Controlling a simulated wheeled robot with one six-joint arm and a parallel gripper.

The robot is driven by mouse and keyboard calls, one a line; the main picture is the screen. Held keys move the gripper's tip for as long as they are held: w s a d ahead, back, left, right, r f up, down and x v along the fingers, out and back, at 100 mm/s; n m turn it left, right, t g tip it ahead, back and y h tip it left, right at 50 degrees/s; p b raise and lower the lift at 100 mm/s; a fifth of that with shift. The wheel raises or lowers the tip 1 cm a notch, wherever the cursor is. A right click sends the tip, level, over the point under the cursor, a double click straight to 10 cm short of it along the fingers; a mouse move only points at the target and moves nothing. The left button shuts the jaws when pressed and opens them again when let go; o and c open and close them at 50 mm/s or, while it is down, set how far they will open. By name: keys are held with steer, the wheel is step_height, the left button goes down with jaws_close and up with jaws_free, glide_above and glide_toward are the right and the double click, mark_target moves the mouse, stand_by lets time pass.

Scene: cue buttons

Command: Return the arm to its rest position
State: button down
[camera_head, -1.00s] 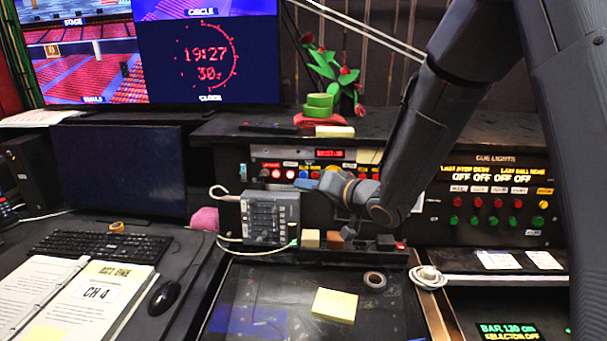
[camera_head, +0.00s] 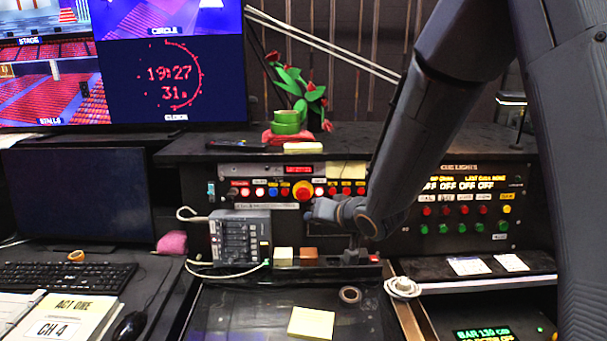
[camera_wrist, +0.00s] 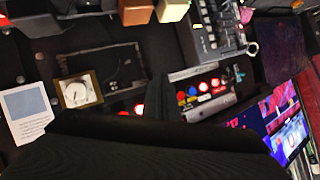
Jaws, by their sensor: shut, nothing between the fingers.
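My arm comes down from the upper right in the head view and bends at a dark joint in front of the console. My gripper (camera_head: 324,210) is at its end, just below the lit upper button row, with nothing seen in it. Its fingers are small and hard to make out there. In the wrist view, dark parts of my own arm fill the lower middle and cover part of the panel. The red and blue lit buttons (camera_wrist: 190,95) show beside them. I cannot tell whether my gripper touches the console.
A grey control box (camera_head: 240,238) stands left of my gripper, with a pale block (camera_head: 283,256) and a brown block (camera_head: 309,253) on the ledge. A tape roll (camera_head: 350,294) and yellow note (camera_head: 311,323) lie on the desk. The cue-light panel (camera_head: 465,210) is to the right.

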steer(key=s+d+f+g+h+b, duration=0.1)
steer(key=s+d+f+h, duration=0.1)
steer(key=d, duration=0.3)
steer(key=s+d+f+g+h, duration=0.1)
steer(key=s+d+f+h, duration=0.15)
steer(key=d, duration=0.25)
steer(key=s+d+f+g+b, duration=0.1)
steer(key=s+d+f+g, duration=0.1)
steer(key=s, duration=0.4)
steer(key=s+d+f+g+h, duration=0.1)
steer(key=s+d+f+g, duration=0.1)
steer(key=s+d, duration=0.2)
steer(key=s+d+f+g+h+b, duration=0.1)
steer(key=s+d+f+g, duration=0.1)
steer(key=s, duration=0.8)
steer(key=shift+s+d+m+g+b, duration=0.2)
steer(key=shift+d+m+g+b, duration=0.15)
steer(key=shift+d, duration=0.35)
steer(key=c, duration=2.5)
jaws_free()
